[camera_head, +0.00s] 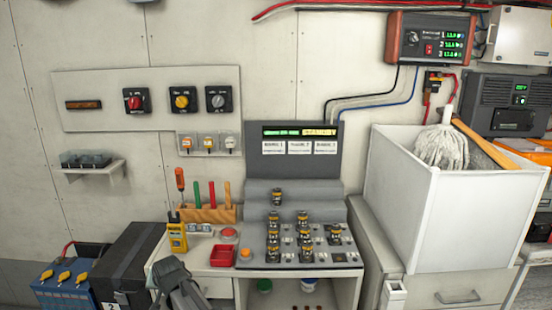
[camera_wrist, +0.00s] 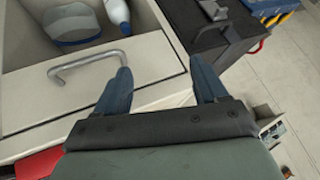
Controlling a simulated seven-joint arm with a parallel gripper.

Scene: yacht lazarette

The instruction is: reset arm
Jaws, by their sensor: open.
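My gripper (camera_wrist: 162,85) shows in the wrist view with its two blue fingers spread apart and nothing between them. Its fingers lie over the front of a pale drawer (camera_wrist: 28,105), close to the metal drawer handle (camera_wrist: 85,66); I cannot tell whether they touch it. In the head view, a grey part of my arm stands low at the left front corner of the workbench (camera_head: 352,290). The fingertips are hard to make out there.
The drawer holds a white bottle (camera_wrist: 118,14) and a bowl-like item (camera_wrist: 72,24). A dark case (camera_wrist: 222,28) is beside it. On the bench are a console (camera_head: 296,150), several small cylinders (camera_head: 306,235) and a tool rack (camera_head: 208,213). A white bin (camera_head: 440,215) stands right.

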